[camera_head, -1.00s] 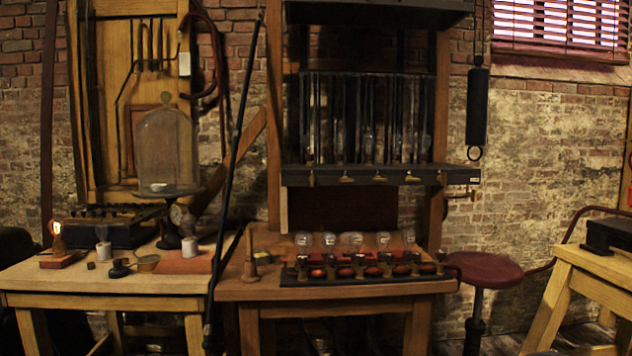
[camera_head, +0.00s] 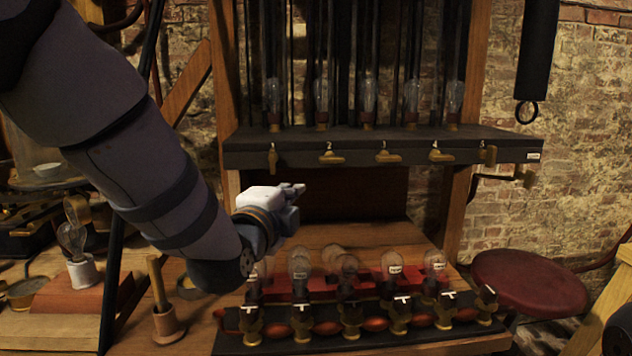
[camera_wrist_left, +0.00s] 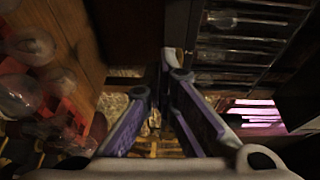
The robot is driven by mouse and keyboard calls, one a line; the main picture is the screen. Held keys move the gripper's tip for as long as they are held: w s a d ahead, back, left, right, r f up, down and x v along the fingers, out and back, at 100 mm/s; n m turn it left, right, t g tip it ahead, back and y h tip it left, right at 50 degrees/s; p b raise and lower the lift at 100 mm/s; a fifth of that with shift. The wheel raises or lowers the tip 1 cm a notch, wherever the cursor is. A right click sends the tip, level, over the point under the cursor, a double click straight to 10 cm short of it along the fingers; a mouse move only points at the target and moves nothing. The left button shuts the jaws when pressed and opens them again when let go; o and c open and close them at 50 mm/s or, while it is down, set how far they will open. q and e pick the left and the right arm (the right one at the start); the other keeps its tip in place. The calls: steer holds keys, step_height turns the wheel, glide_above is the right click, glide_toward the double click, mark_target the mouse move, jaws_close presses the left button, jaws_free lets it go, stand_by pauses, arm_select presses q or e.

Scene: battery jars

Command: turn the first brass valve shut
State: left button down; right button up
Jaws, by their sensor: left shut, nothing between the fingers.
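The first brass valve (camera_head: 272,159) hangs on the front of the dark shelf (camera_head: 375,150) at its left end, below a small "1" mark. Its handle points up and down. Valves two (camera_head: 331,158), three (camera_head: 388,157) and four (camera_head: 440,157) have handles lying sideways; the fifth (camera_head: 489,156) looks upright. My left gripper (camera_head: 299,188) is shut and empty, a little below and right of the first valve, apparently not touching it. Its fingers meet in the left wrist view (camera_wrist_left: 172,78), where I cannot make out the valve.
Glass jars (camera_head: 368,97) with rods stand on the shelf. Below, a wooden bench (camera_head: 180,337) holds several bulbs (camera_head: 392,265) and a row of brass terminals (camera_head: 350,315). A red stool (camera_head: 530,283) is at right. A dark cylinder (camera_head: 538,50) hangs at upper right.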

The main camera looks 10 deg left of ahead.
mark_target(273, 160)
arm_select(q)
steer(key=w+b, duration=0.2)
steer(key=w, duration=0.8)
steer(key=s+a, duration=0.1)
steer(key=a+r+p, duration=0.1)
steer(key=a, duration=0.1)
steer(key=shift+s+r, duration=0.1)
steer(key=shift+s, duration=0.25)
arm_select(e)
steer(key=shift+s+f+g, duration=0.3)
steer(key=shift+s+f, duration=0.25)
steer(key=shift+s, duration=0.35)
arm_select(q)
steer(key=shift+w, duration=0.1)
arm_select(e)
steer(key=shift+s, duration=0.1)
